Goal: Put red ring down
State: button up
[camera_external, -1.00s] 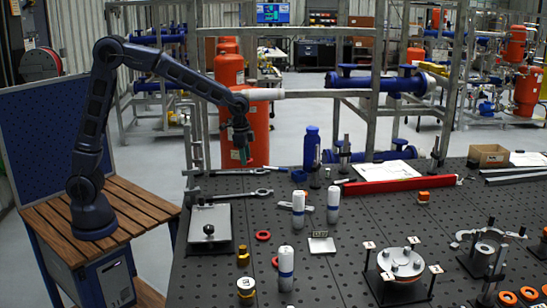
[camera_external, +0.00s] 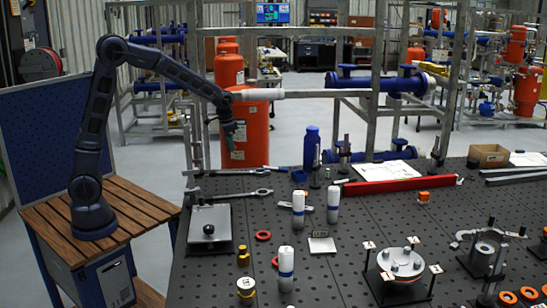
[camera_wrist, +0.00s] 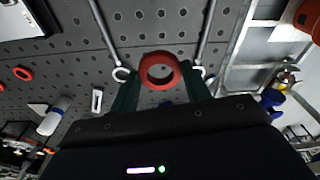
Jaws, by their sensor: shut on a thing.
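My gripper (camera_external: 230,133) is raised in the air beyond the table's left back corner in the external view, in front of an orange tank. In the wrist view its green fingers (camera_wrist: 160,88) are shut on a red ring (camera_wrist: 160,57), which sits between the fingertips. The held ring is too small to make out in the external view. Another red ring (camera_external: 263,236) lies flat on the dark perforated table (camera_external: 340,262), with one more (camera_external: 275,261) partly hidden behind a white bottle. Two rings also show at the left of the wrist view (camera_wrist: 23,73).
White bottles with blue bands (camera_external: 286,268) stand mid-table. A grey plate with a black knob (camera_external: 209,230), wrenches (camera_external: 248,194), a blue bottle (camera_external: 311,148) and a red bar (camera_external: 400,184) are around. A flange fixture (camera_external: 401,264) stands front right.

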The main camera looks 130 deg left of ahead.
aim_at(226, 150)
notch_tip(226, 150, down, 18)
jog(key=shift+r, duration=0.2)
dwell(0.4)
jog(key=o, duration=0.9)
jog(key=shift+f, duration=0.1)
jog(key=shift+o, duration=0.2)
jog(key=r, duration=0.4)
jog(key=d+r, duration=0.1)
jog(key=r, duration=0.7)
jog(key=shift+s+d+r, duration=0.1)
jog(key=shift+s+d, duration=0.05)
jog(key=shift+s, duration=0.25)
